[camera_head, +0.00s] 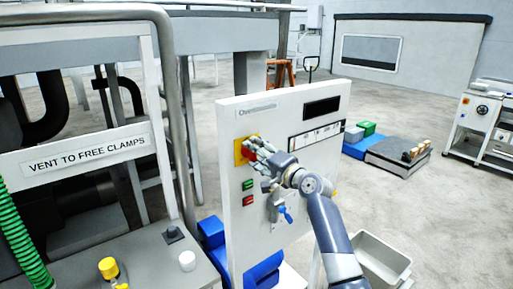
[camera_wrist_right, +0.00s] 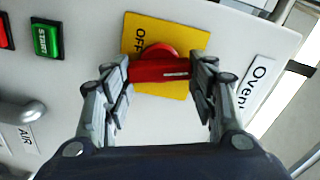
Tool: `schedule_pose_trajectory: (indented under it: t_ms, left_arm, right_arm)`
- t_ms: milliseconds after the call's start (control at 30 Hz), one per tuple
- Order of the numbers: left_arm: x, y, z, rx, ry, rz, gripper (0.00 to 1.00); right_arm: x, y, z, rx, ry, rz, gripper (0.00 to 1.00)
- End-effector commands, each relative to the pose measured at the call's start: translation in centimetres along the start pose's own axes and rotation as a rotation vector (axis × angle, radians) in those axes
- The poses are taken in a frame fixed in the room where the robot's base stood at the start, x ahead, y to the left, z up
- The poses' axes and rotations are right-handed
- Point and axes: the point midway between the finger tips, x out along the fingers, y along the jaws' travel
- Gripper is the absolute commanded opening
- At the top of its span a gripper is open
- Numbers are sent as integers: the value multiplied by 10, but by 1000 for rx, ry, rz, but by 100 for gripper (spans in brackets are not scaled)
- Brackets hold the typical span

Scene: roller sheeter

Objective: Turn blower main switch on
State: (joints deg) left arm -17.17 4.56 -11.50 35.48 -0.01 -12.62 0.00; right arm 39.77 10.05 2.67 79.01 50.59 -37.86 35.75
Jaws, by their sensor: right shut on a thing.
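The main switch is a red rotary knob (camera_wrist_right: 160,67) on a yellow plate (camera_wrist_right: 186,42) marked OFF. In the head view the yellow plate (camera_head: 240,151) sits at the upper left of a white control panel (camera_head: 296,182). My right gripper (camera_wrist_right: 160,72) is shut on the red knob, with one finger at each end of its bar. In the head view my right gripper (camera_head: 257,153) partly hides the knob. The word OFF is readable at the plate's edge; other lettering on the plate is hidden. My left gripper is not in view.
A green START button (camera_wrist_right: 47,39) and a red button (camera_head: 248,201) lie near the switch. A blue-handled valve (camera_head: 286,214) is lower on the panel. A grey bin (camera_head: 372,262) stands at lower right. A machine frame with a VENT TO FREE CLAMPS label (camera_head: 86,154) is at left.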

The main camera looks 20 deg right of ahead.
Motion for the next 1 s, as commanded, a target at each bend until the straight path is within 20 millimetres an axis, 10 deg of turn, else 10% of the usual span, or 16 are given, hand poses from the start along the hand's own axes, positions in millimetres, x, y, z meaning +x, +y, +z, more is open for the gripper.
schedule_pose_trajectory:
  t_ms: [1000]
  left_arm:
    - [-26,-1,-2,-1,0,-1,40]
  right_arm:
    - [0,1,0,320,0,-3,29]
